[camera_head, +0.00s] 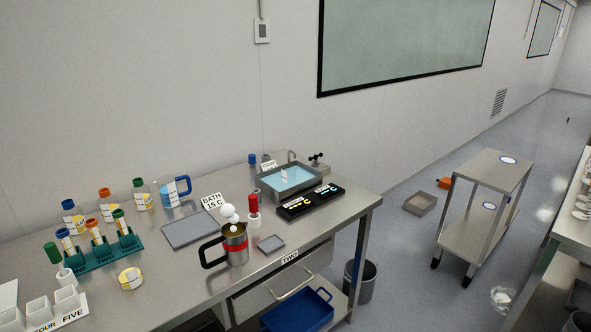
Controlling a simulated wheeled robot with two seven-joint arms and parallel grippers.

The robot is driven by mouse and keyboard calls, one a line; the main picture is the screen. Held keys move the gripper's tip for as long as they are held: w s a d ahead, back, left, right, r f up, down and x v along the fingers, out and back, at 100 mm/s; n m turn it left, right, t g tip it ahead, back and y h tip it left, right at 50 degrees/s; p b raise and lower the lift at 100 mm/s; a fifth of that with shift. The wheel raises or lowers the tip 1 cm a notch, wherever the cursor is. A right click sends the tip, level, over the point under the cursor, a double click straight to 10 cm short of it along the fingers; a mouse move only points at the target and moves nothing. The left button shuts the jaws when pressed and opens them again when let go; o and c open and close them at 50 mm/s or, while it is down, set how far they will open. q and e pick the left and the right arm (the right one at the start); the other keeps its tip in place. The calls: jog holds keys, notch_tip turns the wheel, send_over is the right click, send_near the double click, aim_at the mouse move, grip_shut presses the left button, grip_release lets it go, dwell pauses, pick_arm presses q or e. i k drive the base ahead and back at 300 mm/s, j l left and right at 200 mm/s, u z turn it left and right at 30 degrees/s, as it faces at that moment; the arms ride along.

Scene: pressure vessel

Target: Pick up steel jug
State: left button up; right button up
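The steel jug (236,246) stands upright near the front edge of the steel table (190,285). It has a red band around its body and a black handle on its left side. Neither of my grippers is in the head view, and nothing is touching the jug.
A grey tray (188,230) lies behind the jug, with a small grey dish (271,243) to its right. A red-topped item (253,208), a water bath (290,181) and a black display unit (311,202) stand further back. A teal rack (104,252) with tubes is at left.

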aim_at(224, 250)
jog(key=l+u, duration=0.65)
jog(key=u, duration=0.15)
jog(key=l+u, duration=0.4)
jog(key=j, duration=0.1)
